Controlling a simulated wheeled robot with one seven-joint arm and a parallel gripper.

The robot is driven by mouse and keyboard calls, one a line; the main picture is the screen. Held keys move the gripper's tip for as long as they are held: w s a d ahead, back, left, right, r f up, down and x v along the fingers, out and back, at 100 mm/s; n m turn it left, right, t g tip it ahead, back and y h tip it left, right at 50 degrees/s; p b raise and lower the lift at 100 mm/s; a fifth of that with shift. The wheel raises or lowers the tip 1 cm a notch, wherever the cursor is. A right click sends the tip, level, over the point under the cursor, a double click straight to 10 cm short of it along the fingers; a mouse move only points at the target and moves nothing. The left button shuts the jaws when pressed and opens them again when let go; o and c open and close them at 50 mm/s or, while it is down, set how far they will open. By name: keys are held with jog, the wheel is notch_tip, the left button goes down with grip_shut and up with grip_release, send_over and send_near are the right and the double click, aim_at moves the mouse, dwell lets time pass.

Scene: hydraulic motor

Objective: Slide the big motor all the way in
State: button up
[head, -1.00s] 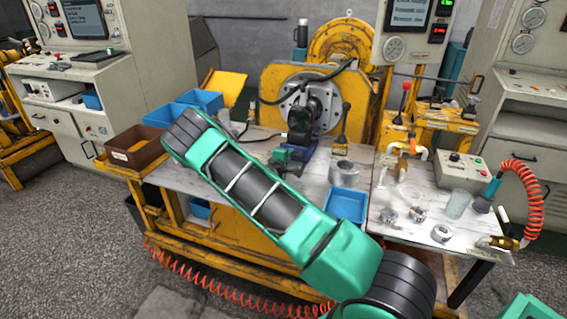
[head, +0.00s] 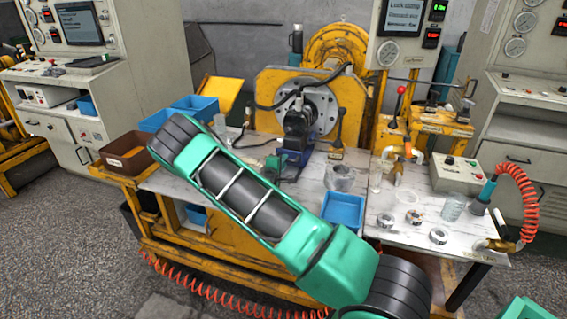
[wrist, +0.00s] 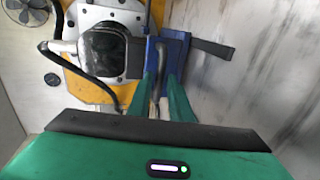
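The big motor (head: 298,122) is a dark body in front of the round grey flange plate (head: 322,112) on the yellow stand. In the wrist view the motor (wrist: 106,54) lies left of my fingers, close to the pale plate. A blue support (head: 293,164) stands below it; its blue uprights (wrist: 178,48) show in the wrist view. My gripper (head: 274,164) is low beside the blue support. In the wrist view the green fingers of my gripper (wrist: 161,85) flank a grey curved bar. Whether they press on it cannot be told. The motor's far end is hidden.
A black hose (wrist: 92,82) loops beside the motor. A lever (head: 338,132) stands right of it. A blue tray (head: 343,211) and a clear container (head: 340,178) stand on the bench, with metal rings (head: 413,217) further right. A brown bin (head: 125,158) is at left.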

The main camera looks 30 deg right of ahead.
jog(key=v, duration=0.8)
jog(key=shift+w+f, duration=0.1)
jog(key=s+d+r+m+g+y, duration=0.1)
jog(key=s+d+r+m+g, duration=0.15)
jog(key=s, duration=0.35)
jog(key=s+d+r+m+g+y, duration=0.1)
jog(key=s+d+r+m+g, duration=0.2)
jog(key=s, duration=0.4)
jog(key=s+d+r+m+g+y, duration=0.1)
jog(key=s+d+m+g, duration=0.15)
jog(key=s+m, duration=0.3)
jog(key=s+a+r+m+y, duration=0.1)
jog(key=s+a+r+y, duration=0.2)
jog(key=s, duration=0.6)
jog(key=s+a+r+m+g+y, duration=0.1)
jog(key=s+a+r+y, duration=0.2)
jog(key=s+a+r, duration=0.2)
jog(key=s+a+r+m+y, duration=0.1)
jog(key=s+a+r+y, duration=0.2)
jog(key=s+a, duration=0.4)
jog(key=s+r, duration=0.1)
jog(key=s, duration=0.6)
jog(key=shift+a+r+g, duration=0.2)
jog(key=shift+a+g, duration=0.1)
